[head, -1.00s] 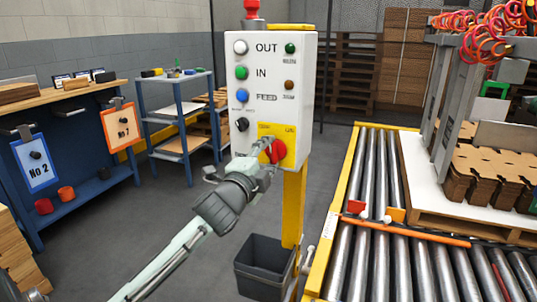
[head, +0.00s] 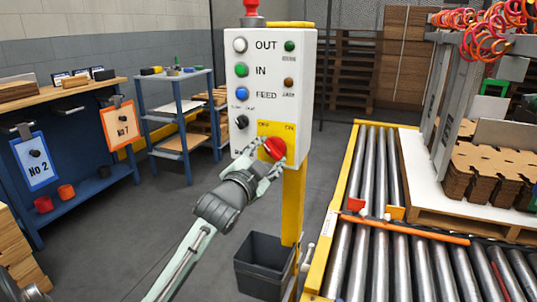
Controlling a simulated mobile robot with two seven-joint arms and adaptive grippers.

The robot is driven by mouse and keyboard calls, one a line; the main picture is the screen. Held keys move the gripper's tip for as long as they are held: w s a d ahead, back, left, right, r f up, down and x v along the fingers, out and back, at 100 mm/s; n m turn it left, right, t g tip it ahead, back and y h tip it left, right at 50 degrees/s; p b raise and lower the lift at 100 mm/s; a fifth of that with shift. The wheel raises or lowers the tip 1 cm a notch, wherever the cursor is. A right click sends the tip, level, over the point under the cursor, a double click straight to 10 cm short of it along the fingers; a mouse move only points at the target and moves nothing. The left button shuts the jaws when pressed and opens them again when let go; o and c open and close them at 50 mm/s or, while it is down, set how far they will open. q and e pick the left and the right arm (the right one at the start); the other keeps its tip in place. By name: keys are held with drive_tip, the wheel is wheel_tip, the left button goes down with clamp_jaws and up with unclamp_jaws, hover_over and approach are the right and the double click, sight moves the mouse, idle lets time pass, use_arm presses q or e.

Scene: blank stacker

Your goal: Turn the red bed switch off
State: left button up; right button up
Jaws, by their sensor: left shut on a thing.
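The red switch (head: 275,147) is a red knob on a yellow plate (head: 276,130) low on the white control box (head: 293,97). The plate carries the words OFF at left and ON at right. My left gripper (head: 266,158) comes up from the lower left, with its fingers at the knob, shut on it. The fingers hide part of the knob's lower left side, and I cannot tell which word it points to. My right gripper is not in view.
The box also has white, green, blue, black and brown controls. It stands on a yellow post (head: 292,205) beside a dark bin (head: 264,262). A roller conveyor (head: 400,262) is at right, a blue workbench (head: 85,170) at left. Open floor lies between.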

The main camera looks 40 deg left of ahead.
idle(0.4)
use_arm(q)
drive_tip(key=o, duration=1.2)
drive_tip(key=shift+c, duration=0.2)
drive_tip(key=shift+s, duration=0.25)
drive_tip(key=v, duration=0.7)
drive_tip(key=shift+w, duration=0.1)
drive_tip(key=x, duration=0.7)
drive_tip(key=shift+w, duration=0.2)
drive_tip(key=shift+m, duration=0.3)
